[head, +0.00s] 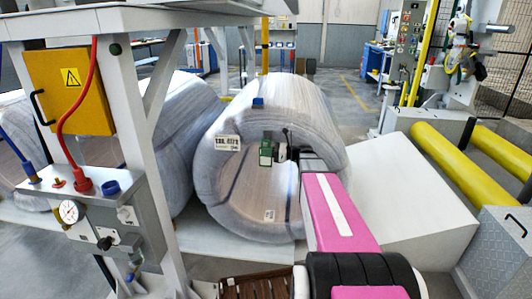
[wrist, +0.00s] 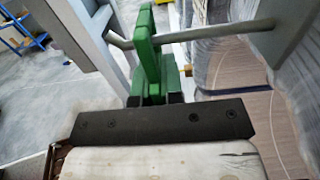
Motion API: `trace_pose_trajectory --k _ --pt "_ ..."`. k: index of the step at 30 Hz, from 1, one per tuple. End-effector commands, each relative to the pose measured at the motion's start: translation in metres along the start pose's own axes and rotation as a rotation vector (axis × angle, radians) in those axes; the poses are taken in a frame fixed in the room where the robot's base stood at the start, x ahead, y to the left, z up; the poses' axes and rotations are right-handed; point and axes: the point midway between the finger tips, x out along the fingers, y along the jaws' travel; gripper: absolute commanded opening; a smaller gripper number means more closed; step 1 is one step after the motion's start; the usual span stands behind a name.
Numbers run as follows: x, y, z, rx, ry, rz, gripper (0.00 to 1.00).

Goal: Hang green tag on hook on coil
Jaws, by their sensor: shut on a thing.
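The green tag (head: 266,153) is in front of the near face of the wrapped coil (head: 235,185) in the head view. My gripper (head: 279,152) is shut on the tag from its right side. In the wrist view the tag (wrist: 147,58) stands up beyond the dark gripper front (wrist: 160,98). A grey rod (wrist: 220,31) crosses at the tag's upper part; I cannot tell whether they touch. A small blue piece (head: 258,101) sits on top of the coil. I cannot make out for sure which part is the hook.
A white frame post (head: 150,170) with a yellow box (head: 68,92) and a gauge panel (head: 85,225) stands at the left. Another wrapped coil (head: 172,150) lies behind it. A pale block (head: 410,190) and yellow rollers (head: 460,165) are at the right.

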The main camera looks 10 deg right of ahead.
Motion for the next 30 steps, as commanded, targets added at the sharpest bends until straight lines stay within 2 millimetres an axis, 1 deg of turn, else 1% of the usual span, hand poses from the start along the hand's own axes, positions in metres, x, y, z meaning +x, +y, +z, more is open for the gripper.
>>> trace_pose_trajectory --k 12,13,15,25,28,30 --pt "0.000 0.000 0.000 0.000 0.000 0.000 0.00" --pt "0.000 0.000 0.000 0.000 0.000 0.000 0.18" --pt "0.000 0.000 0.000 0.000 0.000 0.000 0.38" --pt "-0.002 0.000 0.000 0.000 0.000 -0.001 0.38" --pt "-0.011 0.000 0.000 0.000 0.000 -0.001 0.38" --pt "-0.021 0.000 0.000 0.000 0.000 -0.002 0.38"
